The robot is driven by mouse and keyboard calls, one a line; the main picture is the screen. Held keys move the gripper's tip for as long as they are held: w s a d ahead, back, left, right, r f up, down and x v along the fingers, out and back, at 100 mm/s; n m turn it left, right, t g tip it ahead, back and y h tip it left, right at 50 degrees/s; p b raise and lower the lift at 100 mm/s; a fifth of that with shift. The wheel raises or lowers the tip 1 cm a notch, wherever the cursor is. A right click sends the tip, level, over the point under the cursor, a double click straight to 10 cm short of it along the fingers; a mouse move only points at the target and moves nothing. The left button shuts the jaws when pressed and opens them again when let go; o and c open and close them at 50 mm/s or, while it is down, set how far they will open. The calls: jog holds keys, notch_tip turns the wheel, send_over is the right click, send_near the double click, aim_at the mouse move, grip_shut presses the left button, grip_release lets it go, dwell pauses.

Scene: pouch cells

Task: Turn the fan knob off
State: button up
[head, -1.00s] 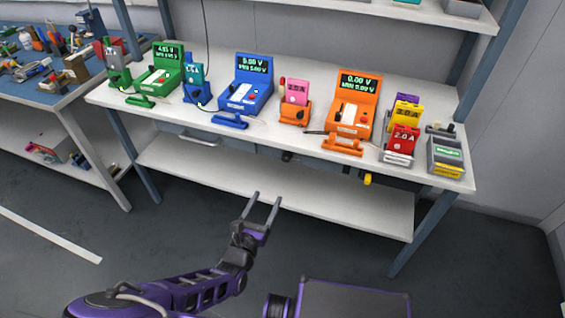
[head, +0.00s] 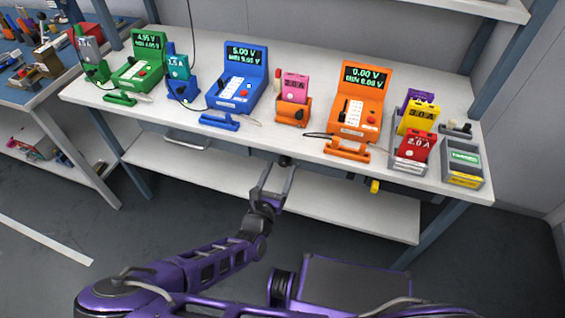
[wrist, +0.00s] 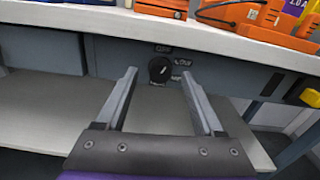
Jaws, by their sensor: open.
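The fan knob (wrist: 159,70) is a small round black dial on the dark panel under the bench's front edge. It carries a light pointer mark, and small labels stand around it; one seems to read LOW, the others are too small to read surely. In the head view the knob (head: 284,161) is a small dark spot just beyond the fingertips. My gripper (head: 278,169) is open and empty, pointing at the panel. In the wrist view the fingers of my gripper (wrist: 159,74) stand left and right of the knob, with no visible contact.
The white bench top (head: 270,133) overhangs the panel. A yellow knob (head: 375,186) sits on the panel to the right, and a drawer handle (head: 187,143) is to the left. A lower shelf (head: 340,212) lies below. Orange testers (head: 356,105) and chargers stand above.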

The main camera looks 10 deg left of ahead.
jog(key=shift+w, duration=0.25)
jog(key=shift+c, duration=0.2)
grip_shut()
jog(key=shift+r, duration=0.1)
jog(key=shift+r+n+p, duration=0.15)
jog(key=shift+n+p, duration=0.65)
jog(key=shift+p, duration=0.1)
jog(key=shift+f+n+p, duration=0.2)
jog(key=shift+n+p, duration=0.4)
jog(key=shift+n, duration=1)
